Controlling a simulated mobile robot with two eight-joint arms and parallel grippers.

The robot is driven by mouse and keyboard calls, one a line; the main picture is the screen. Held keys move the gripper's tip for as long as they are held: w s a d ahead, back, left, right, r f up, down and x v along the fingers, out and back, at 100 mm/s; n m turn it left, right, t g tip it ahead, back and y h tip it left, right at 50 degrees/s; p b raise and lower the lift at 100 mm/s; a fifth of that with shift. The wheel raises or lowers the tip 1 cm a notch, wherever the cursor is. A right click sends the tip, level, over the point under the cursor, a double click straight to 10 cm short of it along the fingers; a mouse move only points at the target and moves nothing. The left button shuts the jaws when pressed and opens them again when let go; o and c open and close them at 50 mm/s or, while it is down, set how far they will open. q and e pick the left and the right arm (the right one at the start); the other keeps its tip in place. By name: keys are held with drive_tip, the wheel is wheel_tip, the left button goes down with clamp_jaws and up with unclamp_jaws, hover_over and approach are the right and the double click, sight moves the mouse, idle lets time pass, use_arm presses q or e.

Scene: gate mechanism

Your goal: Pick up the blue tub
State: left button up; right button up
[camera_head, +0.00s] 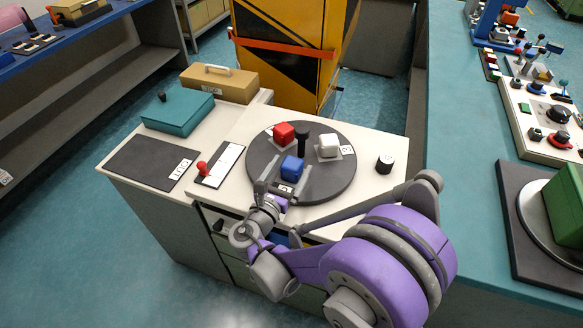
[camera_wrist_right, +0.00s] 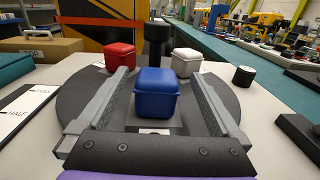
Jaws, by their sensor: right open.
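The blue tub (camera_head: 292,167) is a small lidded box standing upright on a dark round turntable (camera_head: 335,185), on the side nearest me. My right gripper (camera_head: 284,176) is open, with its fingers on either side of the tub. In the right wrist view the blue tub (camera_wrist_right: 156,92) stands between the two spread fingers of the gripper (camera_wrist_right: 160,105), with a gap visible on each side. A white label under the tub is partly hidden. My left gripper is not in view.
A red tub (camera_head: 284,134) and a white tub (camera_head: 328,145) stand farther back on the turntable, around a black central post (camera_head: 302,138). A black knob (camera_head: 384,163) is to the right. A red-knobbed lever (camera_head: 202,169) and a teal box (camera_head: 178,109) are to the left.

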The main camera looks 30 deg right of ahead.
drive_tip(key=x, duration=0.5)
drive_tip(key=shift+w+r+p, duration=0.15)
drive_tip(key=shift+w+p, duration=0.1)
drive_tip(key=shift+p, duration=0.15)
drive_tip(key=shift+c, duration=0.2)
drive_tip(key=c, duration=1.5)
